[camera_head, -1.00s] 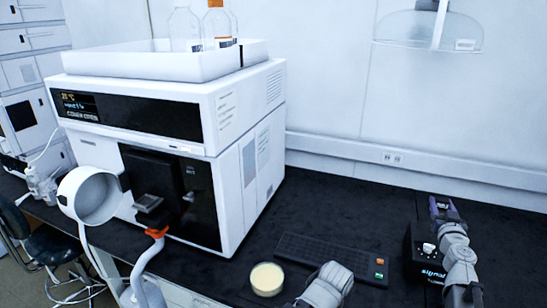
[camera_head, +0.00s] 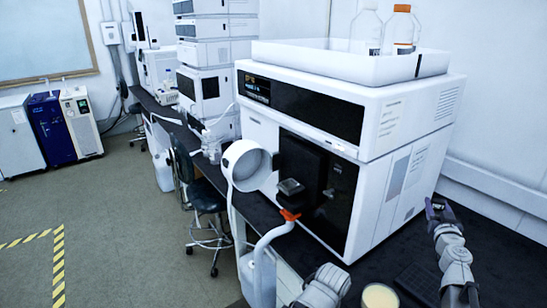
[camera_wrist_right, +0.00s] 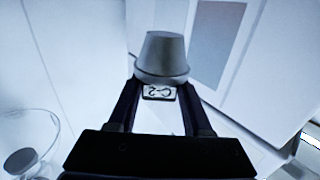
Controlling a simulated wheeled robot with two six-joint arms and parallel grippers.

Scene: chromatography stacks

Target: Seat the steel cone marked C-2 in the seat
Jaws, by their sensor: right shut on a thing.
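The steel cone (camera_wrist_right: 163,52) shows in the right wrist view, a grey tapered piece with its narrow end up and a wider rim below. A white label marked C-2 (camera_wrist_right: 158,91), upside down in the picture, shows under the rim. My right gripper (camera_wrist_right: 160,97) is shut on the cone, one dark finger on each side. In the head view my right gripper (camera_head: 438,208) is at the right, in front of the white instrument's side; the cone cannot be made out there. I cannot identify the seat.
A large white instrument (camera_head: 385,130) stands on the black bench, with a tray (camera_head: 300,63) and bottles on top. A black module (camera_head: 305,170), a white round cup (camera_head: 246,165) and an orange part (camera_head: 289,215) are at its front. A cream-filled dish (camera_head: 379,297) is below. Open floor lies left.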

